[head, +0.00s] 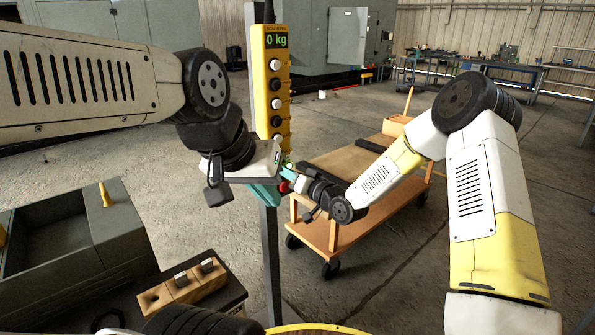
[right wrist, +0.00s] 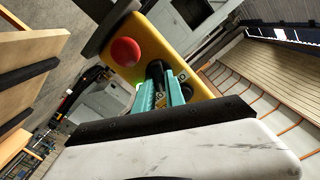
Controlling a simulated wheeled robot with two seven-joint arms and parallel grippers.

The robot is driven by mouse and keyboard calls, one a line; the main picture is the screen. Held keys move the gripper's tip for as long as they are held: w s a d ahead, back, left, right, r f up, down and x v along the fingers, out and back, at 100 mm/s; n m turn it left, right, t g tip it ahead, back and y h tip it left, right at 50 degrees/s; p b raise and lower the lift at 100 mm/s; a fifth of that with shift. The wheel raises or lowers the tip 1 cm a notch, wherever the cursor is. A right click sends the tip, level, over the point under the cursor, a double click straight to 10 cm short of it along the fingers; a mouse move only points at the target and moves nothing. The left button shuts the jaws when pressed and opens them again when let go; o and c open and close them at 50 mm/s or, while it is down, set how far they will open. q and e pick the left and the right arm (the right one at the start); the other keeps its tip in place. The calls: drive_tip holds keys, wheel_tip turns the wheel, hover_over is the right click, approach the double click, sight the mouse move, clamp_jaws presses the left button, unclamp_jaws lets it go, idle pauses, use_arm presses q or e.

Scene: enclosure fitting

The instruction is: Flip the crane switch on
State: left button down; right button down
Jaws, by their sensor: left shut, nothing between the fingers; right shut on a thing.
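The yellow crane control box (head: 268,62) hangs upright in the middle of the head view, with white and black buttons down its front and a lit display (head: 276,40) reading "0 kg". In the right wrist view its yellow end (right wrist: 160,38) carries a red button (right wrist: 125,51) and a black switch knob (right wrist: 157,72). My right gripper (right wrist: 165,90) has its teal fingers shut on that knob, which they partly hide. My left gripper (head: 266,194) is shut and empty in front of the box's lower end, hiding part of it.
A wooden cart (head: 345,165) on wheels stands behind my right gripper. A grey open bin (head: 65,235) is at the left, with a wooden block with switches (head: 182,288) near it. A grey post (head: 271,260) stands below the box. Floor between is clear.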

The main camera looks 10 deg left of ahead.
drive_tip(key=c, duration=1.4)
unclamp_jaws()
drive_tip(key=shift+d, duration=0.1)
drive_tip(key=v, duration=0.7)
drive_tip(key=shift+s+d, duration=0.25)
